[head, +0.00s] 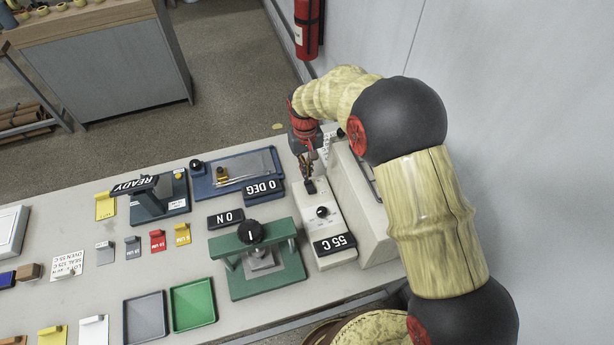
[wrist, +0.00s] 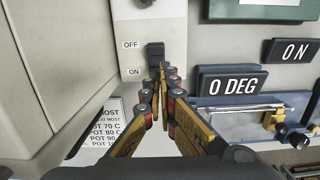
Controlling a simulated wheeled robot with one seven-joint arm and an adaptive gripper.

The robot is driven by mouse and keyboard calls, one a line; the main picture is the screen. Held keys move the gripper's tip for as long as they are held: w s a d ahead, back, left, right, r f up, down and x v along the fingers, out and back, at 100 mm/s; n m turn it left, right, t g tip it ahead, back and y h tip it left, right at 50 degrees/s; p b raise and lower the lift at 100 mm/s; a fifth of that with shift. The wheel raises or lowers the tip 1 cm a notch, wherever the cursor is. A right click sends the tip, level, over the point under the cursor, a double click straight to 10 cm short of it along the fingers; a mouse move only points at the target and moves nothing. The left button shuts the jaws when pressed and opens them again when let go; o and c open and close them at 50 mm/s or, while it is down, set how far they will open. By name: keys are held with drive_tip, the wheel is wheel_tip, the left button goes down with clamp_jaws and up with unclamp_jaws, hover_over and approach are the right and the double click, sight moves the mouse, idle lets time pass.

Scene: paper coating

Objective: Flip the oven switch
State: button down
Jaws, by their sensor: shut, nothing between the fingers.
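The oven switch (wrist: 156,50) is a small black toggle on a white control panel (wrist: 174,30), between the printed labels OFF and ON in the wrist view. In the head view the switch (head: 310,187) sits at the far end of the panel, beyond a black knob (head: 322,212). My gripper (wrist: 168,70) is shut and empty, its fingertips right beside the switch's ON-side end. I cannot tell whether they touch it. In the head view my gripper (head: 307,172) points down over that end of the panel. I cannot tell which way the switch is set.
The pale oven body (head: 360,205) stands right of the panel. A 55 C sign (head: 335,244) is at the panel's near end. A green press (head: 260,265), a 0 DEG sign (head: 262,188) and a blue coating device (head: 235,172) stand to the left.

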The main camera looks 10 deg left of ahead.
wheel_tip(320, 180, up, 8)
drive_tip(key=shift+w+a+r, duration=0.15)
drive_tip(key=shift+w, duration=0.15)
idle(0.4)
